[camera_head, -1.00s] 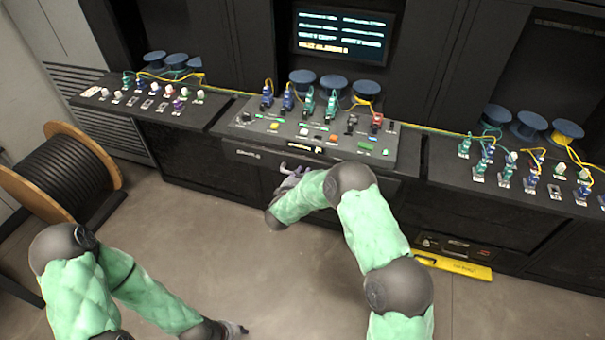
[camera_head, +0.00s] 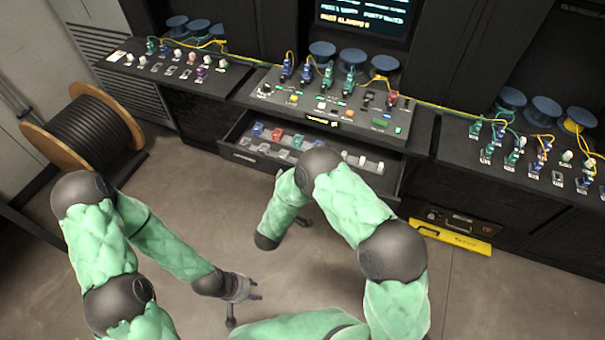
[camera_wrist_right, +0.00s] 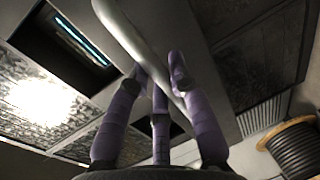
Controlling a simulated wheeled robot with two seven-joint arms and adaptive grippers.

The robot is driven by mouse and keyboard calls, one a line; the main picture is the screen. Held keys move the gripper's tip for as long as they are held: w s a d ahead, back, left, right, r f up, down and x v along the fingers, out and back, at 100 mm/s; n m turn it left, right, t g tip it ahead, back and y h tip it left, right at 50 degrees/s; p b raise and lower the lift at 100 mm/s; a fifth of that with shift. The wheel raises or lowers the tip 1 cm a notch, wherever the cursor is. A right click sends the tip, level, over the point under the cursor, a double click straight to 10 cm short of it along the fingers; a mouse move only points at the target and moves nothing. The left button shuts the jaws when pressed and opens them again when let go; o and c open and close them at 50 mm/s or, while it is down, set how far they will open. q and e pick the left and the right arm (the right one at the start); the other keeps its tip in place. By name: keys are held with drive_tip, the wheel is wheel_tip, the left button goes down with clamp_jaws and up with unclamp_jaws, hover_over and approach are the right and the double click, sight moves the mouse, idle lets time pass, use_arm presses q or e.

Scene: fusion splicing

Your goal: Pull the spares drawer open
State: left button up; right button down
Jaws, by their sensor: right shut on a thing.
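The spares drawer (camera_head: 248,158) stands pulled out from under the middle console in the head view. Blue, red, clear and white small parts show inside it. My right arm covers much of its front. In the right wrist view my right gripper (camera_wrist_right: 160,88) has its purple fingers closed around a pale bar (camera_wrist_right: 124,30), which looks like the drawer handle. In the head view the right gripper is mostly hidden by its arm. My left gripper (camera_head: 256,290) is open and empty above the floor, left of the right arm and apart from the drawer.
The middle console (camera_head: 330,108) carries plugs, buttons and spools above the drawer. A cable drum (camera_head: 85,130) stands on the floor at left. The floor in front is clear.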

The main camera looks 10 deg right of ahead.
drive_tip(key=shift+s+a, duration=0.2)
drive_tip(key=shift+s, duration=0.15)
drive_tip(key=c, duration=1.1)
unclamp_jaws()
drive_tip(key=v, duration=1.2)
